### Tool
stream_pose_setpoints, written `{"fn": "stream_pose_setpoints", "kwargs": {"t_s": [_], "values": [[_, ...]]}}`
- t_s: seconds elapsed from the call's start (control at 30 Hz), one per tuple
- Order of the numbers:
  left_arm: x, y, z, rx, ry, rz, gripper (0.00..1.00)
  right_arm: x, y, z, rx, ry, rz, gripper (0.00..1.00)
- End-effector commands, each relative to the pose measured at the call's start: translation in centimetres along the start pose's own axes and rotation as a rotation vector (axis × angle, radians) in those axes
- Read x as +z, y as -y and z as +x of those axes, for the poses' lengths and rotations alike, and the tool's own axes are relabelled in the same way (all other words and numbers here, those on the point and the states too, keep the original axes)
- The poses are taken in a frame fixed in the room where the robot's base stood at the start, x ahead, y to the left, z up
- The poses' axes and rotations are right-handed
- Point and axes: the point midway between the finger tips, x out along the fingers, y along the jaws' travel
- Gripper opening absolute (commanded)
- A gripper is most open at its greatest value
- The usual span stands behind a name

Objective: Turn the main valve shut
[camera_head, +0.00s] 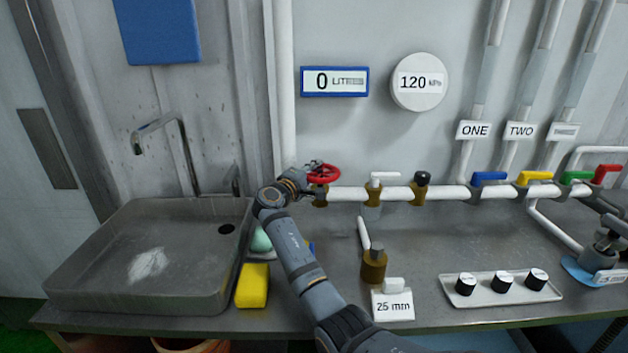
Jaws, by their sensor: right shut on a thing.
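The main valve appears to be the red handwheel (326,172) on a brass body at the left end of the white horizontal pipe (345,194). My right gripper (308,179) is at the left side of this handwheel, shut on its rim. The arm reaches up to it from the lower middle, and the gripper's wrist hides part of the wheel's left side. My left gripper is not in view.
A display (335,81) reads 0 and a round gauge (419,82) reads 120 kPa. Blue (489,177), yellow (535,178), green (577,177) and red (607,173) levers line the pipe. A sink (100,290) stands left; a yellow sponge (252,287) lies beside it.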

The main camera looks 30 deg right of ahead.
Motion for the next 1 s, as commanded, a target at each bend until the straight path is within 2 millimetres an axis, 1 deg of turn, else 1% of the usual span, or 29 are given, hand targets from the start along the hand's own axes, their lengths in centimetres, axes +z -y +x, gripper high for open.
{"fn": "stream_pose_setpoints", "kwargs": {"t_s": [0.03, 0.1, 0.57, 0.6, 0.73, 0.77, 1.0], "values": [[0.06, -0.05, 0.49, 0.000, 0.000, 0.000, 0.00, -0.03, 0.25, 0.00, -0.001, 0.009, 0.001, 0.00], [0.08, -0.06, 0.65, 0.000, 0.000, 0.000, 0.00, -0.03, 0.17, 0.00, -0.001, 0.019, 0.000, 0.00], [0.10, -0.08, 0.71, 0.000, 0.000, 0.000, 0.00, 0.04, 0.01, 0.00, -0.001, 0.032, 0.000, 0.00], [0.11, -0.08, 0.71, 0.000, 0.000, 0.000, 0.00, 0.04, 0.01, 0.00, -0.001, 0.031, 0.000, 0.19], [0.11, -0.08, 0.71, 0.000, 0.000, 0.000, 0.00, 0.04, 0.00, 0.01, -0.001, 0.031, 0.000, 0.37], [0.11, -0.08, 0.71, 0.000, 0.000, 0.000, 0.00, 0.04, 0.00, 0.01, 0.000, 0.031, 0.000, 0.40], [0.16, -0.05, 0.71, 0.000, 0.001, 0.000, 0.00, 0.04, -0.02, 0.01, 0.000, 0.031, 0.000, 0.40]]}}
